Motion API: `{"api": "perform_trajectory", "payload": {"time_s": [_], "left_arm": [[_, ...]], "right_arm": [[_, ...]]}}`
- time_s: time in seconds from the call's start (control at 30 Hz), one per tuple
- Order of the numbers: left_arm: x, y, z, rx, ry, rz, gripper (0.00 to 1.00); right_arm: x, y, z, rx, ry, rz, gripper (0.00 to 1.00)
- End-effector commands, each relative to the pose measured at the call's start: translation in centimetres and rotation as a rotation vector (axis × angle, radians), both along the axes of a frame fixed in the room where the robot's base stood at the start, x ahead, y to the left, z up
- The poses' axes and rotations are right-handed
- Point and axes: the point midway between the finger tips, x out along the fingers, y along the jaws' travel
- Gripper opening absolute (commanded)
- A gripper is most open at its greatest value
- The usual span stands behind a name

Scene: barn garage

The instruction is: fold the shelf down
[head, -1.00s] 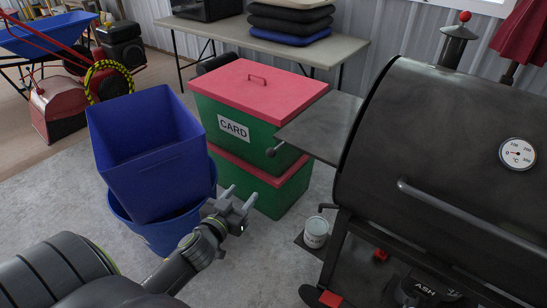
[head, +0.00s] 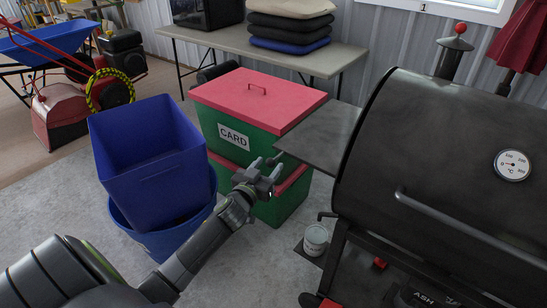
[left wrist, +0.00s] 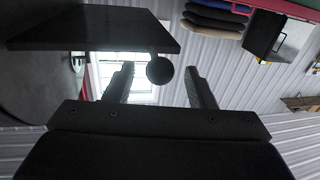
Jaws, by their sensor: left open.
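The shelf (head: 322,137) is a dark flat plate standing out level from the left side of the grill (head: 430,170). A round dark knob on a short stem sits at its front left corner. In the left wrist view the shelf (left wrist: 95,28) is seen from below, and the knob (left wrist: 159,71) shows between the two fingers. My left gripper (head: 267,168) is open, just below and close to the knob, holding nothing. I cannot tell if the fingers touch the knob. My right gripper is not in view.
Green boxes with red lids, one labelled CARD (head: 234,137), are stacked behind my left gripper. Blue tubs (head: 150,165) stand to the left. A small pail (head: 315,240) stands below the shelf. A table (head: 225,40) with cushions is at the back.

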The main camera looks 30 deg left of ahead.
Motion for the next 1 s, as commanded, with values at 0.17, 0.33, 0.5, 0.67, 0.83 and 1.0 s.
{"api": "perform_trajectory", "payload": {"time_s": [0.17,0.33,0.5,0.67,0.83,1.0], "left_arm": [[2.7,0.3,0.0,0.000,0.000,0.001,0.50],[3.9,0.4,0.0,-0.001,0.000,0.000,0.50],[4.3,0.5,-0.1,-0.001,0.001,0.001,0.50],[4.3,0.5,-0.1,-0.001,0.001,0.001,0.50],[4.2,0.5,0.0,-0.001,0.001,0.000,0.32],[4.2,0.5,0.0,-0.001,0.001,0.000,0.10]], "right_arm": [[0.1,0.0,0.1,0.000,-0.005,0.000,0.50],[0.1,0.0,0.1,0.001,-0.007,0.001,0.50],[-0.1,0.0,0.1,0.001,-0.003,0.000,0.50],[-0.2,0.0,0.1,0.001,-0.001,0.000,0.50],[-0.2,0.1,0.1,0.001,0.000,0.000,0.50],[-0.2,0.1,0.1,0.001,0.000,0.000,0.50]]}}
